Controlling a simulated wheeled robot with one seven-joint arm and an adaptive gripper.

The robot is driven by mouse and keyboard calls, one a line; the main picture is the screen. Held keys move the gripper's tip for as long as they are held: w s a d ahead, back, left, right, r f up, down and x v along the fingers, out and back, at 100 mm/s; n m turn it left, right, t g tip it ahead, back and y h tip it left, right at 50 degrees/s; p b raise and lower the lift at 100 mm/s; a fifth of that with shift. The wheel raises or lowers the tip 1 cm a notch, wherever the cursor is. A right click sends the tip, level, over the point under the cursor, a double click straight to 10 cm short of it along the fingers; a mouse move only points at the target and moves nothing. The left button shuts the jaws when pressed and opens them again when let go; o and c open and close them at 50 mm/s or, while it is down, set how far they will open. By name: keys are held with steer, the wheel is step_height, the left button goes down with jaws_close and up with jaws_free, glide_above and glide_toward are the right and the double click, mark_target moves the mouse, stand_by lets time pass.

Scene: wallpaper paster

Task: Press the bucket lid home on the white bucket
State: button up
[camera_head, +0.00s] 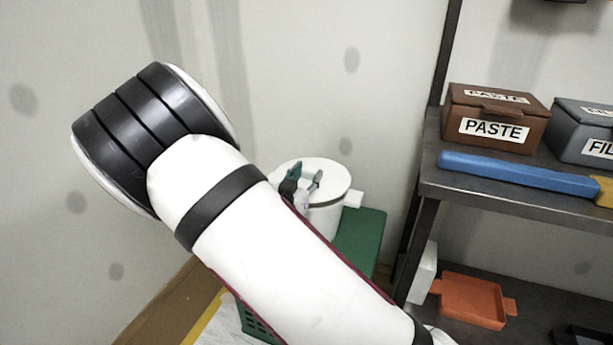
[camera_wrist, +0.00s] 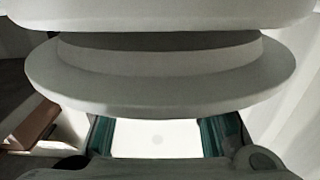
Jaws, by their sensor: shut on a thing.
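The white bucket (camera_head: 326,222) stands on a green support behind my arm, which hides part of it. The round white bucket lid (camera_head: 332,180) is at its top. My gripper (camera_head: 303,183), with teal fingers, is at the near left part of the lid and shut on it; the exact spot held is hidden. In the wrist view a wide pale rim (camera_wrist: 160,92) with a darker band above it fills the upper middle. My gripper (camera_wrist: 158,140) shows below it, its teal fingers apart. I cannot tell whether the lid is fully seated.
The green support (camera_head: 361,236) extends right of the bucket. A dark shelf (camera_head: 470,192) at the right bears a brown paste box (camera_head: 495,118), a grey box (camera_head: 585,130) and a blue bar (camera_head: 515,174). An orange tray (camera_head: 472,300) lies lower. Bare wall stands behind the bucket.

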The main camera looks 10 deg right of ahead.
steer(key=shift+f+b, duration=0.9)
steer(key=shift+f, duration=0.3)
steer(key=o, duration=1.2)
steer(key=shift+o, duration=0.2)
steer(key=v, duration=1.2)
steer(key=shift+w, duration=0.1)
